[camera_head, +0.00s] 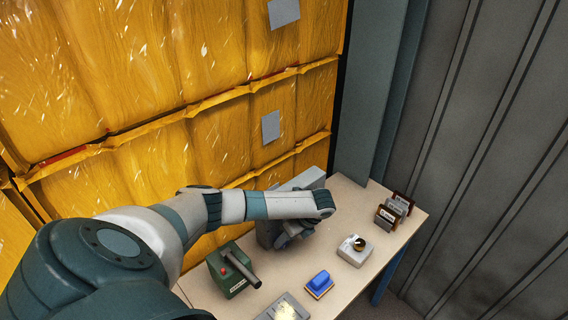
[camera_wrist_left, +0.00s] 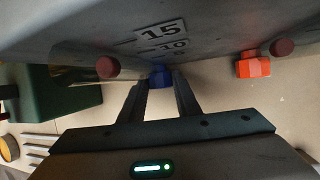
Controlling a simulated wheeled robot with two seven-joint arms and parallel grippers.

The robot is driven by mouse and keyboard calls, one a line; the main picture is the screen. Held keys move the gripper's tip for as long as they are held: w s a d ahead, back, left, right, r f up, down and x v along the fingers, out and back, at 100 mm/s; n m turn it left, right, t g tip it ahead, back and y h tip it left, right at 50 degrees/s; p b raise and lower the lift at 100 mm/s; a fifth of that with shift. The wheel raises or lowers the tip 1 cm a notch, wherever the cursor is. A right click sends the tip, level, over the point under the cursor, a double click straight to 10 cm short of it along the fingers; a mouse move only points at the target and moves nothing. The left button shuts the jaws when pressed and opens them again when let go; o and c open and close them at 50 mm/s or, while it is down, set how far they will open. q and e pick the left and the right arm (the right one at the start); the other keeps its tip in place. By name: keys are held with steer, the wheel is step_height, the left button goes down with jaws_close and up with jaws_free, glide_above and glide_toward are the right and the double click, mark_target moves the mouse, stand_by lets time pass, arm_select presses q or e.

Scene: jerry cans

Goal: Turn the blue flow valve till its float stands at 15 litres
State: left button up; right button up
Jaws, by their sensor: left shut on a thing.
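My left gripper (camera_head: 284,238) reaches down in front of a grey panel unit (camera_head: 306,180) on the table; my arm hides much of it. In the left wrist view, the gripper's two fingers (camera_wrist_left: 160,98) are closed on the blue flow valve (camera_wrist_left: 160,77) at the panel's foot. Above the valve, a scale plate (camera_wrist_left: 161,32) reads 15, then 10, then a smaller mark. A dark red round piece (camera_wrist_left: 108,67) is left of the valve and another (camera_wrist_left: 282,47) is at right. I cannot tell the float's level. My right gripper is out of view.
An orange-red valve (camera_wrist_left: 253,66) sits right of the blue one. On the table (camera_head: 345,200) stand a green box (camera_head: 228,272), a blue block (camera_head: 320,281), a white box with a knob (camera_head: 354,251) and dark holders (camera_head: 387,217). Yellow wrapped stacks (camera_head: 150,60) rise behind.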

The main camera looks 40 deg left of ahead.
arm_select(q)
steer(key=g+b, duration=0.1)
steer(key=b, duration=0.1)
steer(key=f+g+b, duration=0.1)
steer(key=g, duration=0.1)
steer(key=shift+w+d+m+b, duration=0.1)
steer(key=shift+w+m+b, duration=0.2)
steer(key=shift+w+b, duration=0.1)
steer(key=shift+w+r+m+g+y+b, duration=0.15)
steer(key=shift+m+g+y+b, duration=0.2)
steer(key=shift+g+b, duration=1.1)
steer(key=o, duration=1)
steer(key=shift+r, duration=0.1)
steer(key=shift+o, duration=0.2)
